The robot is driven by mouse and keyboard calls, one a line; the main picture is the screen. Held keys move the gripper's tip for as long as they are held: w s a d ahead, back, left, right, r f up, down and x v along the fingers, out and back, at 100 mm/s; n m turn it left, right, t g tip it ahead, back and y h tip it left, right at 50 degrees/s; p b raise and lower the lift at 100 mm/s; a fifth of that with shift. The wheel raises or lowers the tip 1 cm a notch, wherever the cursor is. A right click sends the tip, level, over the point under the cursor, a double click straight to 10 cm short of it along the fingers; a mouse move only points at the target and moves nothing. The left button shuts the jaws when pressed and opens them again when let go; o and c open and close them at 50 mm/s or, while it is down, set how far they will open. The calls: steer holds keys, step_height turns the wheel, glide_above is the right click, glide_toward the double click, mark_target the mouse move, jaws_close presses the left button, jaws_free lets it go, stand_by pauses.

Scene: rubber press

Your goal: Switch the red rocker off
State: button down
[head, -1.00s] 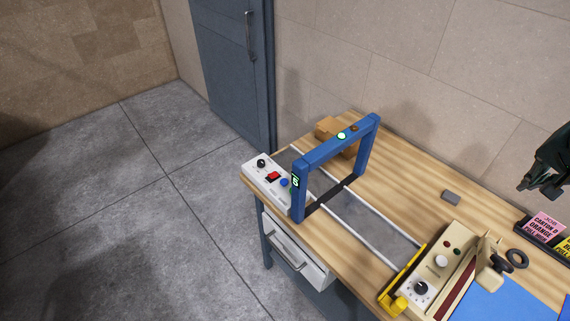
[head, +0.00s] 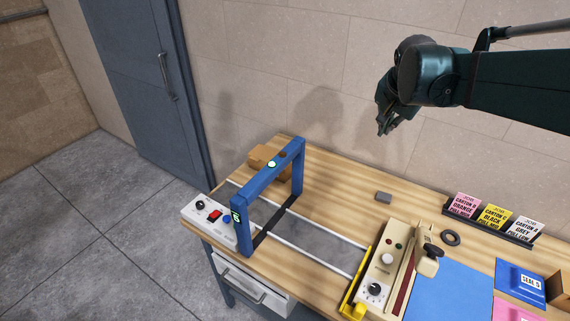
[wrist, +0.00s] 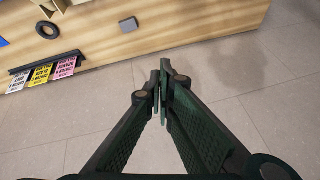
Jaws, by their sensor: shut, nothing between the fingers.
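The red rocker (head: 214,216) sits on a white control box (head: 190,212) at the left end of the bench, between a black knob (head: 200,204) and a blue button (head: 227,218). I cannot tell which way the rocker is tipped. My gripper (head: 381,133) is in the air near the back wall, above and well to the right of the rocker. In the wrist view my gripper (wrist: 160,62) is shut and empty. The rocker is not in the wrist view.
A blue frame (head: 262,181) with a lit green lamp (head: 272,164) stands right beside the control box over two rails. A cardboard box (head: 262,160) is behind it. A beige unit (head: 383,275), card holder (head: 485,222) and grey block (head: 383,197) are to the right.

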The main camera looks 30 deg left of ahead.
steer(key=w+a+f+m+p, duration=0.1)
steer(key=w+a+f+p, duration=0.15)
steer(key=a, duration=1.25)
steer(key=w+a+f+p, duration=0.1)
steer(key=a+f, duration=0.3)
steer(key=a, duration=1.1)
steer(key=s+a+f+n, duration=0.1)
steer(key=s+a+f, duration=0.2)
steer(key=s, duration=1)
steer(key=s+a+f+n+g+h, duration=0.1)
steer(key=s+a+f, duration=0.3)
steer(key=s, duration=0.9)
steer(key=s+a+f+n, duration=0.1)
steer(key=s+a+f, duration=0.2)
steer(key=s+a, duration=0.4)
steer(key=s, duration=0.6)
steer(key=shift+s+f+h, duration=0.15)
steer(key=shift+s+h, duration=0.15)
steer(key=shift+s, duration=0.1)
steer(key=shift+f, duration=0.1)
